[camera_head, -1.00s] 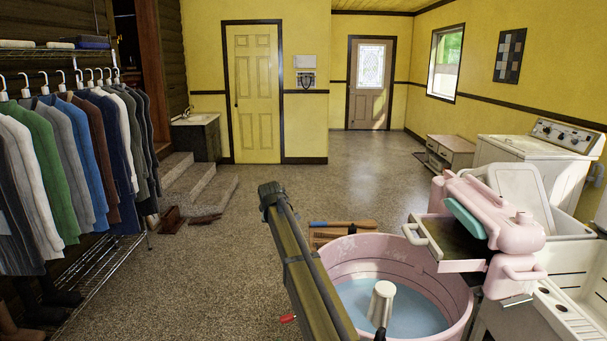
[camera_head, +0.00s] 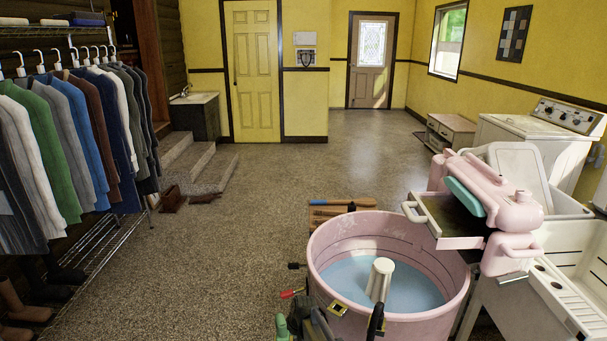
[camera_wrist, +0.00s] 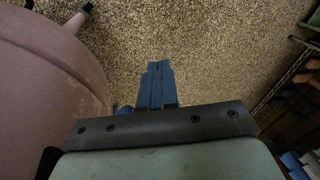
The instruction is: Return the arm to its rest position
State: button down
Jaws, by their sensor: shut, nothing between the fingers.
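My gripper (camera_wrist: 158,68) shows in the wrist view with its two blue fingers together and nothing between them. It points down over the bare speckled floor, beside the pink washer tub (camera_wrist: 40,80), and looks clear of it. In the head view, parts of my arm show low in the frame at the near side of the pink tub (camera_head: 325,248). I cannot make out the fingers there.
The pink wringer (camera_head: 490,195) and white sinks (camera_head: 560,285) stand right of the tub. A clothes rack (camera_head: 100,262) lines the left. The middle floor is open.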

jog(key=s+d+f+m+g+h, duration=0.1)
jog(key=s+d+f, duration=0.35)
jog(key=s, duration=0.25)
jog(key=s+d+f+g, duration=0.2)
jog(key=s+d+f, duration=0.25)
jog(key=s, duration=0.35)
jog(key=s+d+f+m+g+h, duration=0.1)
jog(key=s+d+f, duration=0.35)
jog(key=s, duration=0.25)
jog(key=s+d+f+g, duration=0.1)
jog(key=s+d, duration=0.2)
jog(key=s, duration=0.4)
jog(key=s+d+f+m+g, duration=0.1)
jog(key=s+d, duration=0.2)
jog(key=s, duration=0.4)
jog(key=s+d+g+h, duration=0.1)
jog(key=s+d, duration=0.1)
jog(key=s, duration=0.5)
jog(key=shift+d+f+m, duration=0.3)
jog(key=shift+d+f, duration=0.1)
jog(key=shift+s, duration=0.1)
